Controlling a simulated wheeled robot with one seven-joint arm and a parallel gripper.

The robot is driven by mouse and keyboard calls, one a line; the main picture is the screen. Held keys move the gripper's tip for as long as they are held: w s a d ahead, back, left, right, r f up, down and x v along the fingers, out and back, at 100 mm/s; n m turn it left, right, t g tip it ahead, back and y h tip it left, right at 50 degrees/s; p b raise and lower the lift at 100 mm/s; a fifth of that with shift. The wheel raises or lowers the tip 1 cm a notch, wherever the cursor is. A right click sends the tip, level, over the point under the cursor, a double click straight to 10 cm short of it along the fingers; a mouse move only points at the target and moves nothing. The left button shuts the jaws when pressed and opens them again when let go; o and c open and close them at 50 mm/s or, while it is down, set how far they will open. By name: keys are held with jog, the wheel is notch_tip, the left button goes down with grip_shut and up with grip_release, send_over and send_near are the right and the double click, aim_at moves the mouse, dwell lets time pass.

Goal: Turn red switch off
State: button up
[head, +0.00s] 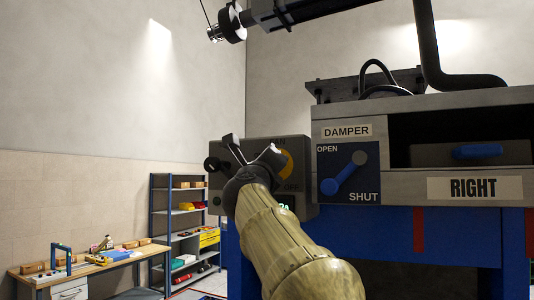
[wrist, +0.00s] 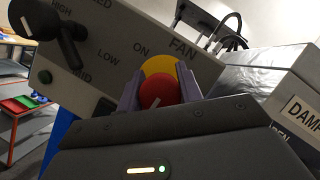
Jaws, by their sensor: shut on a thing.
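The red switch (wrist: 158,93) is a round red knob on a yellow disc, on a grey control panel (wrist: 110,50) marked FAN. In the wrist view, my gripper (wrist: 160,85) has one finger on each side of the knob and is shut on it. An ON label shows just above the yellow disc. In the head view, my gripper (head: 250,150) reaches the panel (head: 300,150), with part of the yellow disc (head: 287,160) and an OFF label behind it. The red knob is hidden there. I cannot tell which label the knob points to.
A black lever knob (wrist: 66,30) with speed labels sits left on the same panel. A blue damper handle (head: 343,175) between OPEN and SHUT is close on the right. A workbench (head: 90,268) and shelves (head: 185,220) stand far left.

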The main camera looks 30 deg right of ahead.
jog(key=shift+r+n, duration=0.15)
jog(key=shift+n, duration=0.35)
jog(key=o, duration=1)
jog(key=shift+s+a+f, duration=0.25)
jog(key=shift+s+f, duration=0.05)
jog(key=shift+f, duration=0.05)
jog(key=b+v, duration=0.7)
jog(key=v, duration=0.9)
jog(key=shift+s+a+r, duration=0.1)
jog(key=shift+s, duration=0.25)
